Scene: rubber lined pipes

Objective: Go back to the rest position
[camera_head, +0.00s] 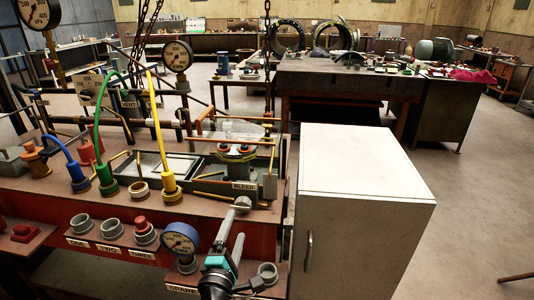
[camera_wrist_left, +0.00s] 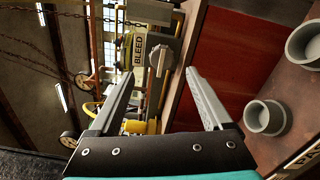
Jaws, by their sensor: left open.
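My left gripper (camera_head: 232,228) is in the lower middle of the head view, over the front of the bench. In the left wrist view its two fingers (camera_wrist_left: 159,76) are spread wide with nothing between them. A grey knob (camera_head: 242,203) beside the BLEED label (camera_head: 244,186) is just beyond the fingertips. The knob also shows in the wrist view (camera_wrist_left: 160,58), between and past the fingers, seemingly apart from them. My right gripper is not in view.
Three coloured hoses, blue (camera_head: 70,165), green (camera_head: 99,130) and yellow (camera_head: 158,125), stand on the bench. A blue-rimmed gauge (camera_head: 180,240) is close left of my gripper. Grey cups (camera_head: 267,272) sit at the front. A white cabinet (camera_head: 360,165) stands at right; floor beyond is open.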

